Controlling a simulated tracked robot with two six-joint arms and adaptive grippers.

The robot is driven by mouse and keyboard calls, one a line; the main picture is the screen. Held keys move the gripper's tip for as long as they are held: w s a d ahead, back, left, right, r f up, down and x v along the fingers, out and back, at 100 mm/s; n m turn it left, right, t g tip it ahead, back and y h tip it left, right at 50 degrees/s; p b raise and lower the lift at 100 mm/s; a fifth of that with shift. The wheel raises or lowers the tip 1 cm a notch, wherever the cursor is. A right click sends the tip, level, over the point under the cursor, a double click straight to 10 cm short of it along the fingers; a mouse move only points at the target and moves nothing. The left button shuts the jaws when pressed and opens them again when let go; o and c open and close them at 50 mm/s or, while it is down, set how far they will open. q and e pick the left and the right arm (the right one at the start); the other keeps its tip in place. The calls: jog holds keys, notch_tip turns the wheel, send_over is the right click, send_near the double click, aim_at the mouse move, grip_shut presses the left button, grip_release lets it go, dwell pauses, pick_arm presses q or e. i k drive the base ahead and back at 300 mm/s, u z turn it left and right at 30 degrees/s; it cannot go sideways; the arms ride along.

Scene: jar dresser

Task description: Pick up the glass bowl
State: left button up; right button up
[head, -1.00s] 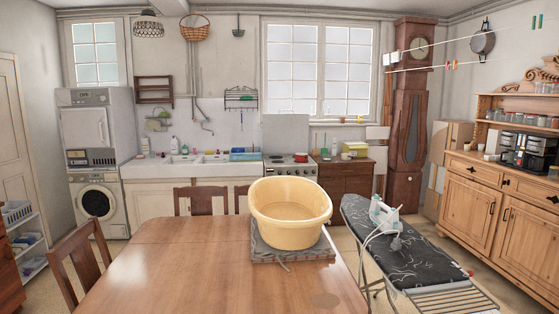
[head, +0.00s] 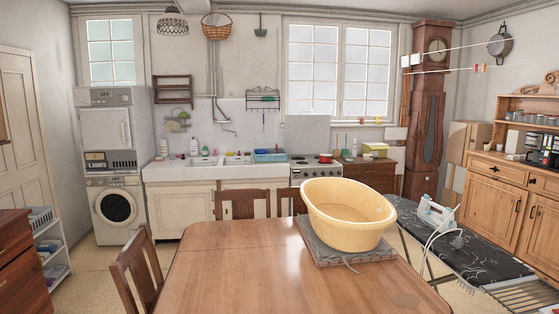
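I cannot make out a glass bowl in the head view. Small jars (head: 532,118) stand on a shelf of the wooden dresser (head: 500,183) at the right edge, too small to tell apart. Neither of my grippers is in view.
The wooden table (head: 225,275) fills the front, its left part bare, with chairs (head: 137,265) around it. An ironing board (head: 470,255) with an iron (head: 436,213) stands to its right. A red-brown cabinet (head: 15,265) is at the left edge. Floor shows at left.

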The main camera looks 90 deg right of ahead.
aim_at(350, 159)
jog(key=u, duration=0.05)
jog(key=i, duration=3.6)
jog(key=z, duration=2.8)
jog(key=i, duration=2.2)
jog(key=u, duration=0.05)
